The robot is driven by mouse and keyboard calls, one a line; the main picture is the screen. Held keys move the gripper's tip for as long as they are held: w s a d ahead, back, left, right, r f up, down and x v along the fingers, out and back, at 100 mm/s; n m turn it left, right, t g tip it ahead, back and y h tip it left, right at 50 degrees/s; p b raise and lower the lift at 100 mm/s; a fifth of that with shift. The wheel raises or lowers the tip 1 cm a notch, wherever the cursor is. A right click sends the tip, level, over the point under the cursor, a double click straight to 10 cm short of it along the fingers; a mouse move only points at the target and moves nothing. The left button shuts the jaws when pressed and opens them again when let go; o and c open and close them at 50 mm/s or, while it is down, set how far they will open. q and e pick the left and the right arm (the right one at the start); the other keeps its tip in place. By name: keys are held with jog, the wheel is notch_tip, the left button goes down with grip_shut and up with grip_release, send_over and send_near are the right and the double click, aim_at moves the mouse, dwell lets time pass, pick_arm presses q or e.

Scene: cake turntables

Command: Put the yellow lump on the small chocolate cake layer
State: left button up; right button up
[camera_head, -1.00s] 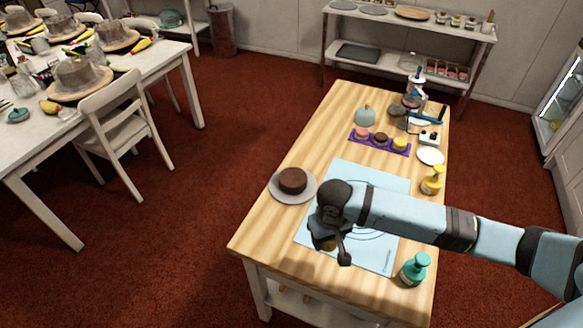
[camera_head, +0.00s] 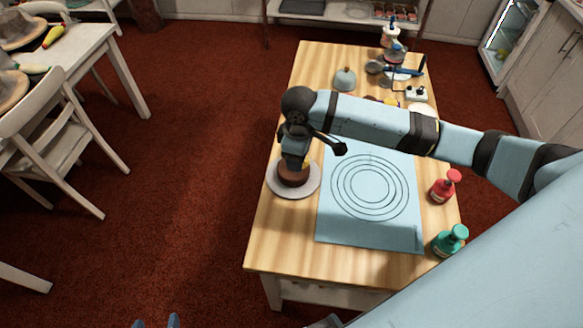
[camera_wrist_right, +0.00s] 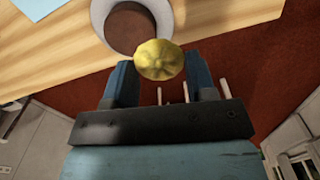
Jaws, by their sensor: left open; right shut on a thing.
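The small chocolate cake layer (camera_head: 293,178) sits on a grey round plate (camera_head: 309,190) at the table's left edge. The layer (camera_wrist_right: 128,25) and plate also show at the top of the right wrist view. My right gripper (camera_wrist_right: 160,74) is shut on the yellow lump (camera_wrist_right: 158,58), which overlaps the near edge of the layer in that view. In the head view my right gripper (camera_head: 296,160) points down just above the layer. I cannot tell if lump and layer touch. My left gripper (camera_head: 157,322) is open and empty at the bottom edge, away from the table.
A blue mat (camera_head: 335,225) with printed rings lies bare right of the plate. A red pump bottle (camera_head: 444,188) and a teal one (camera_head: 450,241) stand at the right edge. A grey-green dome (camera_head: 344,79) and tools stand at the far end, partly behind my right arm.

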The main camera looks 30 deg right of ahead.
jog(key=w+d+r+n+b, duration=0.25)
jog(key=w+r+n, duration=0.5)
jog(key=n, duration=0.55)
jog(key=f, duration=0.9)
jog(key=s+f, duration=0.1)
jog(key=f, duration=0.3)
jog(key=shift+a+f, duration=0.2)
jog(key=shift+f, duration=2.85)
jog(key=shift+f, duration=0.1)
jog(key=o, duration=0.9)
notch_tip(320, 180, up, 12)
